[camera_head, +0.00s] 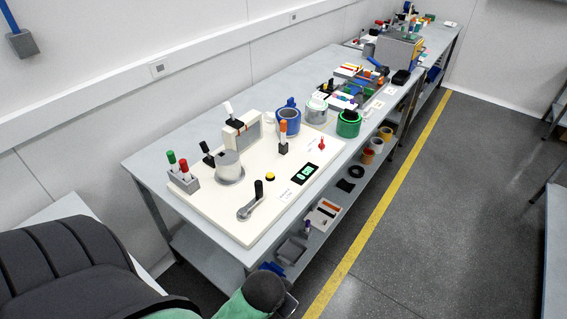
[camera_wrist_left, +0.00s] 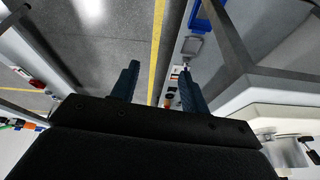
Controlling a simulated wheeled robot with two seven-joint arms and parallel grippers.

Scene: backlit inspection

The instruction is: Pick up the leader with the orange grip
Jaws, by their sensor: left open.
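The leader with the orange grip (camera_head: 283,128) stands upright on the cream board (camera_head: 240,228) on the near bench. Its lower part is a small dark grey block, and its grip has a pale tip. My left gripper (camera_wrist_left: 158,72) shows in the left wrist view with two dark blue fingers apart and nothing between them. It points past the bench edge toward the floor, away from the leader. In the head view my green and black arm shows at the bottom, below the bench front. I cannot make out the orange grip in the left wrist view.
Near the leader stand a framed block (camera_head: 243,133), a blue tape roll (camera_head: 288,122), a grey cylinder (camera_head: 228,165), a black-handled lever (camera_head: 250,203) and a lit green display (camera_head: 305,173). A holder (camera_head: 183,181) has red and green grips. The aisle floor (camera_head: 430,190) is clear.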

